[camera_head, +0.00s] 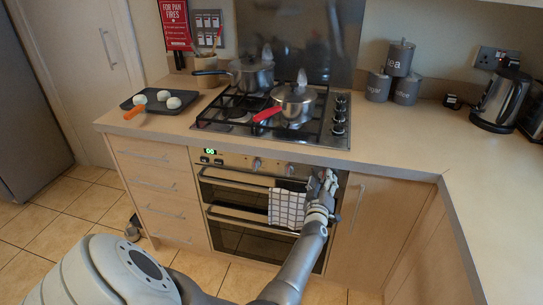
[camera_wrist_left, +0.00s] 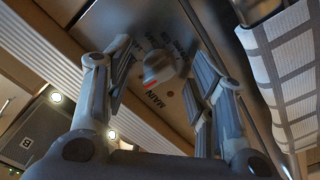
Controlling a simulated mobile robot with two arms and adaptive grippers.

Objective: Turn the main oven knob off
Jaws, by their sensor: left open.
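The main oven knob (camera_wrist_left: 158,66) is a rounded grey knob with a red mark, beside printed lettering that reads MAIN in the left wrist view. My left gripper (camera_wrist_left: 161,60) is open, with one finger on each side of the knob; I cannot tell whether they touch it. In the head view my left gripper (camera_head: 326,184) is at the right end of the oven's control panel and hides this knob. The oven (camera_head: 252,190) shows two other knobs and a lit green display to the left. My right gripper is out of view.
A checked towel (camera_head: 287,208) hangs on the oven handle close to my left gripper. The right counter (camera_head: 420,145) has free room.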

